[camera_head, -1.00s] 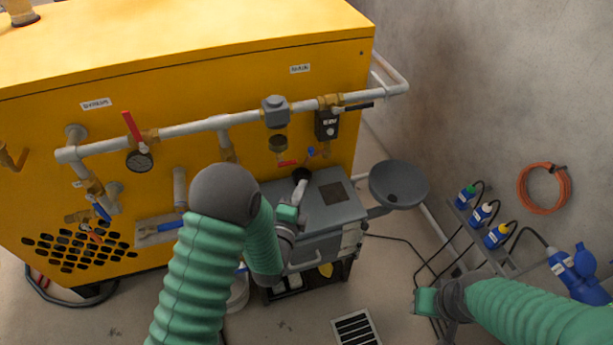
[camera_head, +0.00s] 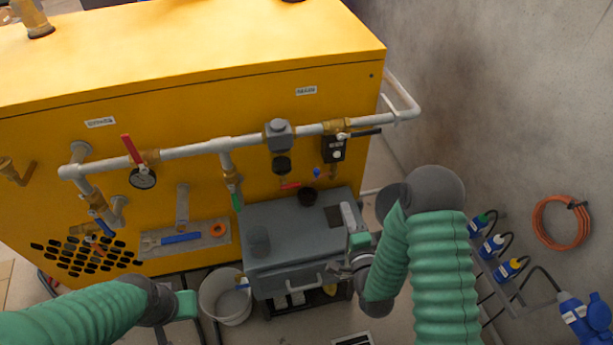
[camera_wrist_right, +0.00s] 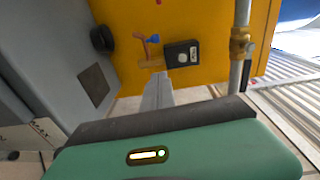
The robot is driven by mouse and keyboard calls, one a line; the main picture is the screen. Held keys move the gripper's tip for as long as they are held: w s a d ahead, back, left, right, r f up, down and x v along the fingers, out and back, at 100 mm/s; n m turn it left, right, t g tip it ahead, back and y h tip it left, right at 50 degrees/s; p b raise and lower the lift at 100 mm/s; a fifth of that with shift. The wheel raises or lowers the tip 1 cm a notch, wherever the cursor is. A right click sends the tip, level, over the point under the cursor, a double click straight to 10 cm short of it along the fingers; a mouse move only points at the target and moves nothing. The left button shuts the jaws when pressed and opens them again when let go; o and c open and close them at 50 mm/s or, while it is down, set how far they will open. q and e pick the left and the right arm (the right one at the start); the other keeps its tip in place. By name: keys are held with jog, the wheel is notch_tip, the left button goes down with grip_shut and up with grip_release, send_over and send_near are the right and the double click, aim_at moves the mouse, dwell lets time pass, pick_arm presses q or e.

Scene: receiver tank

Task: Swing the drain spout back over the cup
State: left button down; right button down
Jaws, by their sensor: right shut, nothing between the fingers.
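The drain unit is a black box (camera_head: 333,150) on the yellow tank; it also shows in the wrist view (camera_wrist_right: 181,54). Below it is a small brass spout (camera_wrist_right: 147,52) with a blue knob (camera_wrist_right: 153,39). In the wrist view the spout appears to the right of a round black cup (camera_wrist_right: 102,38), apart from it. The cup (camera_head: 307,197) is at the back of the grey cart top. My right gripper (camera_head: 347,208) is shut and empty over the cart's right edge, below the spout in the picture; its fingers (camera_wrist_right: 158,92) point toward it. My left gripper (camera_head: 185,305) is low left, fingers unclear.
A pipe (camera_head: 195,149) with valves crosses the tank front. Blue plugs (camera_head: 492,245) and an orange hose coil (camera_head: 562,222) are at the right wall.

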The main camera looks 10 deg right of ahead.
jog(key=b, duration=0.2)
send_near(317, 174)
jog(key=w+d, duration=0.4)
jog(key=d, duration=0.1)
jog(key=w+a, duration=0.2)
jog(key=a, duration=0.1)
jog(key=shift+w+a, duration=0.25)
jog(key=shift+w, duration=0.15)
jog(key=shift+w+b, duration=0.1)
jog(key=shift+b, duration=0.2)
jog(key=shift+w+a+f, duration=0.1)
jog(key=shift+w+a, duration=0.6)
